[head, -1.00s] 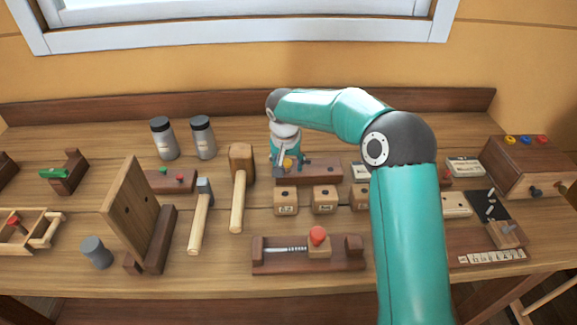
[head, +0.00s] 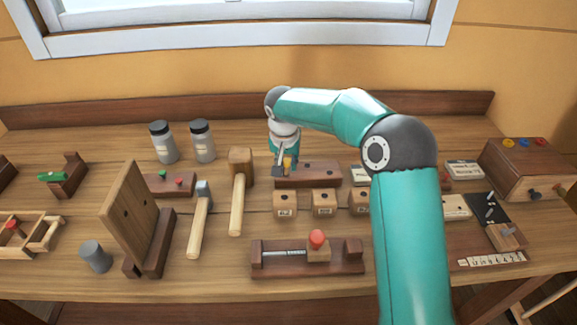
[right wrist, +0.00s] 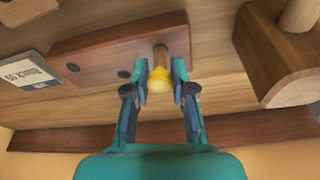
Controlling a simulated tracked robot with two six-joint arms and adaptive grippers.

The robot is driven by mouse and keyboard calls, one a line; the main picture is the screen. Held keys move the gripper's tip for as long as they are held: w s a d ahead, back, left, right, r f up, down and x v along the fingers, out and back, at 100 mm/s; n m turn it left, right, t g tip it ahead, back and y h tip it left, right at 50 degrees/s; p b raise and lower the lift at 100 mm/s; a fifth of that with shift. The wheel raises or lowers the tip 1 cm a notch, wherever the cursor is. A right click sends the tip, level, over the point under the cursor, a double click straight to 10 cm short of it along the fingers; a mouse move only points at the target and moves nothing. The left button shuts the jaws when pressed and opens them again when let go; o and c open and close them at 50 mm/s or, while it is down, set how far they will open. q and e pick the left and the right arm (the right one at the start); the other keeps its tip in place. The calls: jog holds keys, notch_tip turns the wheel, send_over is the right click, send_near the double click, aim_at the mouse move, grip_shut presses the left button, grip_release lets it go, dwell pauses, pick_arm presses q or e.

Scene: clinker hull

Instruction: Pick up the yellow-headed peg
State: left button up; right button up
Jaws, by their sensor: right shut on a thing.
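The yellow-headed peg (right wrist: 160,78) is between the fingers of my right gripper (right wrist: 160,84) in the right wrist view, which is shut on it just by the yellow head. Its wooden shaft points towards the left end of the long dark wooden block (right wrist: 100,52). I cannot tell whether the tip is still in a hole. Two dark holes show in the rest of the block. In the head view my right gripper (head: 285,166) is at the left end of the same block (head: 318,175), with a bit of the yellow head (head: 288,163) showing. My left gripper is not in view.
A mallet (head: 240,185) lies close left of the block; its head also shows in the right wrist view (right wrist: 262,50). Small labelled wooden blocks (head: 285,204) stand in front. Two grey jars (head: 203,140) stand behind left. A red-knobbed wooden fixture (head: 275,268) is nearer the front edge.

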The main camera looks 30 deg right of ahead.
aim_at(287, 161)
notch_tip(287, 161, up, 19)
jog(key=p, duration=0.2)
jog(key=shift+f+p, duration=0.15)
jog(key=shift+p, duration=0.15)
